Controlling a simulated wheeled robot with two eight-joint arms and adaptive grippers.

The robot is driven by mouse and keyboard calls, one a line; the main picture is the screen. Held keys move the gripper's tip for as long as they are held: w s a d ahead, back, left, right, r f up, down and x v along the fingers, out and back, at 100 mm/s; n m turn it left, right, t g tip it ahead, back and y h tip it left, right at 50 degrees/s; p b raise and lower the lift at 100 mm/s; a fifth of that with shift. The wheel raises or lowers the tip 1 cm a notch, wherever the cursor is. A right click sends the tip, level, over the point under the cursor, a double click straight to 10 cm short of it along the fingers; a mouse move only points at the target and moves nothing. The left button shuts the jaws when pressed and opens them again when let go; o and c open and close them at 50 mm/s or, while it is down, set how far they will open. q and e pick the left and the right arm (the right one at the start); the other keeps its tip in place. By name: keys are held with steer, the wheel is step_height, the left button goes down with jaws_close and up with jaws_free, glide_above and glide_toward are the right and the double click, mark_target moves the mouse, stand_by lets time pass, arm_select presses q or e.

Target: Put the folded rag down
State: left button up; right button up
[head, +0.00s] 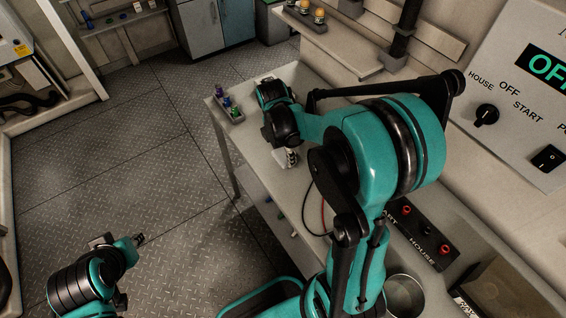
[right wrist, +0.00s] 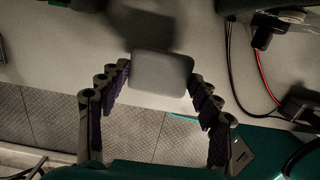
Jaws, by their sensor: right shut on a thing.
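The folded rag (right wrist: 162,75) is a grey, rounded, flat pad in the right wrist view. My right gripper (right wrist: 160,72) is shut on it, one finger against each side. The rag hangs over or near the edge of the pale bench, and I cannot tell its height above the top. In the head view my right gripper (head: 291,157) is over the bench (head: 250,136), with its own arm covering much of the bench. My left gripper (head: 140,239) is low at the left over the floor, away from the bench; its jaws are too small to read.
A small tray of coloured bottles (head: 229,108) stands at the bench's far left corner. A black terminal box (head: 425,237) and a metal pot (head: 404,293) are at the right. Red and black cables (right wrist: 262,75) lie beside the rag. A control panel (head: 525,110) is on the wall.

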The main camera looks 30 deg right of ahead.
mark_target(282, 156)
step_height(282, 156, down, 5)
steer(key=shift+r+b, duration=0.15)
steer(key=shift+b, duration=0.65)
steer(key=shift+c, duration=0.5)
steer(key=shift+s+r, duration=0.1)
steer(key=o, duration=1.1)
